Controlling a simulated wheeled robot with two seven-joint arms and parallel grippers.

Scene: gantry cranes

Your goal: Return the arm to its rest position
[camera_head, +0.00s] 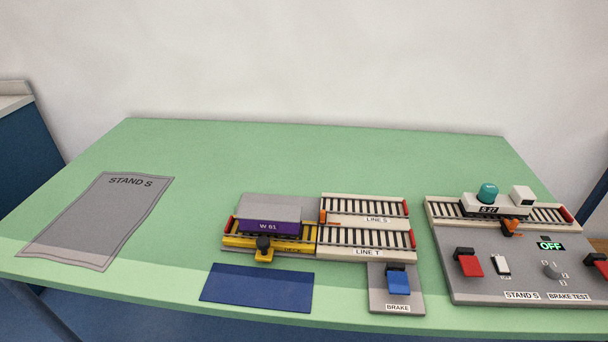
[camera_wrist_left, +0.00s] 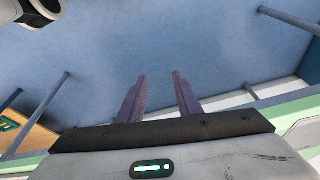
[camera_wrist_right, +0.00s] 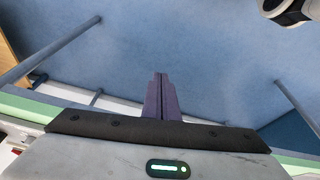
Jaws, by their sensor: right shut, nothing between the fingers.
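My left gripper (camera_wrist_left: 160,90) shows in the left wrist view with its two purple fingers apart and nothing between them. My right gripper (camera_wrist_right: 160,88) shows in the right wrist view with its fingers together and nothing held. Both point at the blue floor beside the table legs. Neither arm shows in the head view. On the table, a purple and grey wagon marked W 61 (camera_head: 268,226) sits on the yellow track section (camera_head: 238,241). A white wagon marked S 27 (camera_head: 490,208) with a teal dome stands on the right board's track.
The green table (camera_head: 300,155) has clear room at the back. A grey STAND S mat (camera_head: 95,222) lies at the left, a blue mat (camera_head: 257,288) in front. A blue-switch brake panel (camera_head: 397,299) stands beside it. The right control board (camera_head: 515,270) reads OFF.

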